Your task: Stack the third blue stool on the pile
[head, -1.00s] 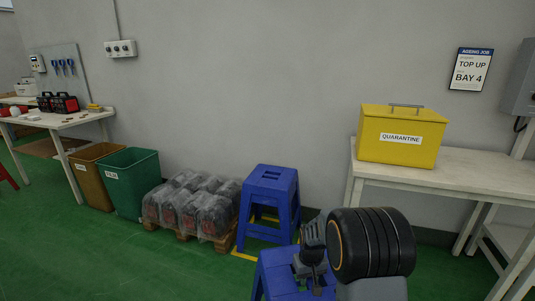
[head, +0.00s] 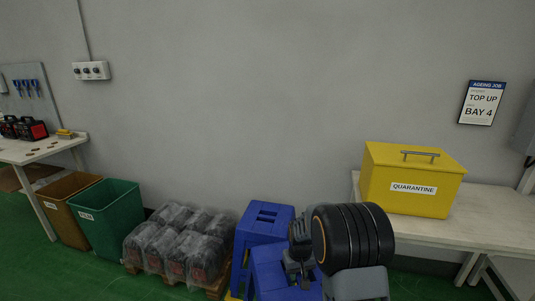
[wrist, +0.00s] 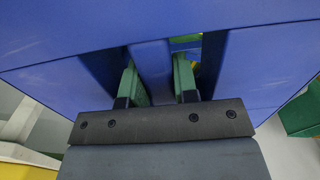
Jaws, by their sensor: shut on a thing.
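A blue stool pile (head: 266,213) stands upright by the wall, its top seat showing slots. How many stools are nested in it cannot be told. My gripper (head: 300,268) is shut on another blue stool (head: 268,262), which is in front of the pile and overlaps its lower part in the head view. Whether the two touch cannot be told. In the wrist view, my gripper's green fingers (wrist: 159,82) close on a blue bar of the held stool (wrist: 70,40). The held stool's legs are mostly hidden.
A pallet (head: 215,288) of wrapped goods (head: 180,243) stands close left of the pile. Further left are a green bin (head: 108,220) and a brown bin (head: 65,205). On the right, a white table (head: 470,222) bears a yellow quarantine box (head: 412,180).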

